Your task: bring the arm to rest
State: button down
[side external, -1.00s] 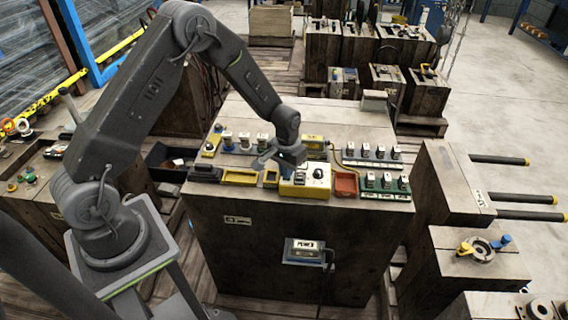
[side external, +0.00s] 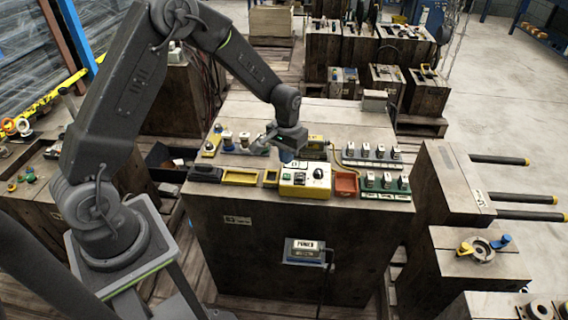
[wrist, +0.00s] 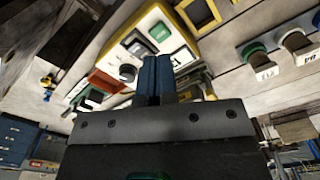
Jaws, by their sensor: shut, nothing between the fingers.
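My gripper (side external: 288,154) hangs above the work block, just behind the yellow control box, in the side view. In the wrist view its two blue fingers (wrist: 157,78) are together and empty. The yellow control box (side external: 306,181) has a dark knob and a green button on top. It also shows in the wrist view (wrist: 152,22), beyond the fingers. My gripper looks clear of the box, though the exact gap is hard to judge.
The wooden work block (side external: 285,250) carries a yellow tray (side external: 240,177), a red tray (side external: 346,184) and green racks of small parts (side external: 386,193). A POWER box (side external: 304,251) is on its front. Its back top surface is mostly bare.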

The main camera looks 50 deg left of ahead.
jog(key=shift+r, duration=0.75)
jog(key=shift+r, duration=0.15)
jog(key=s+d+r+m+t, duration=0.15)
jog(key=s+r, duration=0.25)
jog(key=r, duration=0.4)
jog(key=s+d+r+t, duration=0.15)
jog(key=s+r, duration=0.25)
jog(key=r, duration=0.4)
jog(key=s+d+r+t, duration=0.1)
jog(key=s+d+r, duration=0.1)
jog(key=s, duration=0.6)
jog(key=s+d+r+m+t, duration=0.1)
jog(key=s+r, duration=0.3)
jog(key=s, duration=0.4)
jog(key=shift+s+d+r+t, duration=0.15)
jog(key=shift+d+r+t, duration=0.2)
jog(key=shift+d, duration=0.1)
